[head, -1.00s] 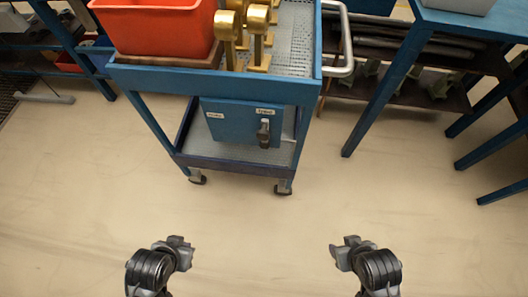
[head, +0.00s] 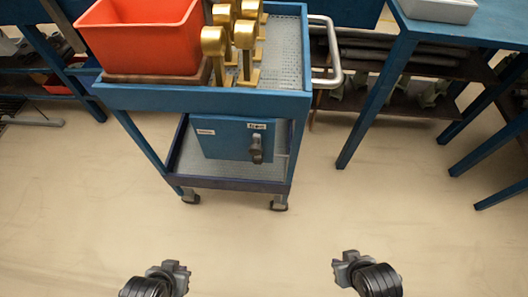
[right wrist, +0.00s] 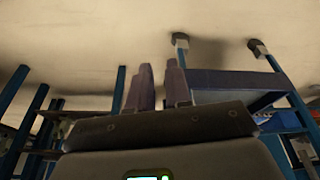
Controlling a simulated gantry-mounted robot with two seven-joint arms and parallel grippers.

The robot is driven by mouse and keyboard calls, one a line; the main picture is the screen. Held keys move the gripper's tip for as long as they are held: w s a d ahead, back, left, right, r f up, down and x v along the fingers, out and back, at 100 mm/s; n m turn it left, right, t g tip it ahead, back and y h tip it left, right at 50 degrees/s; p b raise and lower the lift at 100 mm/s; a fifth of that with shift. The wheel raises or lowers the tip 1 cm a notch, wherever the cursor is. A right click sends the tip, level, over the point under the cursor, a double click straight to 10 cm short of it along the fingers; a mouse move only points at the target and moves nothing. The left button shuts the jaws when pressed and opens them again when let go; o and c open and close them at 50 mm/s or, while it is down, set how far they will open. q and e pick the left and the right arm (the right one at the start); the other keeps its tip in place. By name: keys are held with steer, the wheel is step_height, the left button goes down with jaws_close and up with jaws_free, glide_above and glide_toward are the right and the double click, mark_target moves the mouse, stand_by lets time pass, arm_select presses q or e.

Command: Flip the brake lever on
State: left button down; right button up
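A dark grey lever (head: 256,149) sits on the right part of the front of a blue box (head: 222,140). It hangs roughly downward below a small white label; the label text is too small to read. The box is on the lower part of a blue cart (head: 200,98). My left gripper (head: 182,275) is low in the head view, well short of the cart; its finger gap cannot be made out. My right gripper (head: 340,268) is low and right of the lever, far from it. In the right wrist view its two fingers (right wrist: 160,88) stand apart with nothing between them.
An orange bin (head: 140,40) and several gold-coloured metal parts (head: 245,45) stand on the cart's top. A metal handle (head: 328,60) juts from its right side. A blue table (head: 480,30) stands at the right. The floor before the cart is clear.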

steer(key=w+t, duration=0.1)
steer(key=w+a+m+t, duration=0.1)
steer(key=w+r+m, duration=0.1)
steer(key=w, duration=0.1)
steer(key=shift+w+a+t+y, duration=0.1)
steer(key=shift+a+t+y, duration=0.2)
steer(key=shift+t, duration=0.1)
jaws_close()
steer(key=w+a+f+m+t+y+p, duration=0.1)
steer(key=w+a+f+m+y, duration=0.1)
steer(key=a+y, duration=0.5)
steer(key=w+a+f+m+t+y, duration=0.15)
steer(key=a+y, duration=0.25)
steer(key=a, duration=0.4)
steer(key=w+d+r+g+y+p, duration=0.3)
steer(key=w+d+r+y+p, duration=0.2)
steer(key=w+d+r, duration=0.7)
steer(key=w+r+n+y, duration=0.1)
steer(key=w+r+y, duration=0.1)
steer(key=w, duration=0.1)
steer(key=shift+w+d+r+g, duration=0.15)
steer(key=shift+w+d+g, duration=0.05)
steer(key=shift+d+g, duration=0.15)
